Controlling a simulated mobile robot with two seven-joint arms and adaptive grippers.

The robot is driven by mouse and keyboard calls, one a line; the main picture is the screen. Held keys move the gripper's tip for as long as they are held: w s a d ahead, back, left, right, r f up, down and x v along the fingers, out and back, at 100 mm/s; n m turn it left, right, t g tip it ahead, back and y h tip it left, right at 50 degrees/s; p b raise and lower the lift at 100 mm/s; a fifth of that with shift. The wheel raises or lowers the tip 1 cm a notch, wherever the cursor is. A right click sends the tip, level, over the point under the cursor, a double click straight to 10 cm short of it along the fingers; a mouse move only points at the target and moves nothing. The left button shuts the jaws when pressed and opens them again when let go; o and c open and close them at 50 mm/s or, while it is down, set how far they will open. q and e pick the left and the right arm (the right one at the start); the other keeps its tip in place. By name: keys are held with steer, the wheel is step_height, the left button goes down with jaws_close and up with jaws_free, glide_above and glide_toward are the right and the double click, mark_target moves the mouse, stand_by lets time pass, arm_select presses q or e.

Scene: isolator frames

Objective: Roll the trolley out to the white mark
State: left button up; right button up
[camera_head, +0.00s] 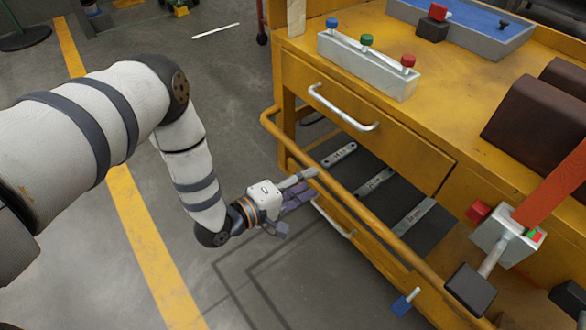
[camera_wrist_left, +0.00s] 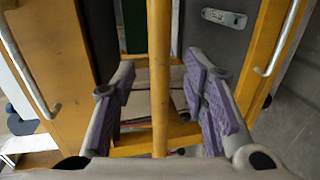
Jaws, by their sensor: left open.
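The trolley is a yellow workshop cart (camera_head: 375,150) with drawers, and a yellow rail (camera_head: 355,222) runs along its near side. My left gripper (camera_head: 300,196) is open beside this rail. In the left wrist view the rail (camera_wrist_left: 159,70) runs upright between the two spread fingers with lavender pads, and neither pad visibly presses on it. A short white mark (camera_head: 215,31) lies on the grey floor at the top, left of the trolley. My right gripper is not in view.
On top stand a block with coloured knobs (camera_head: 367,62), a blue tray (camera_head: 470,22) and dark blocks (camera_head: 540,125). A yellow floor stripe (camera_head: 140,230) runs under my left arm. Floor left of the trolley is mostly clear.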

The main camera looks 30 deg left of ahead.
arm_select(q)
steer(key=v, duration=0.6)
steer(key=shift+s, duration=0.1)
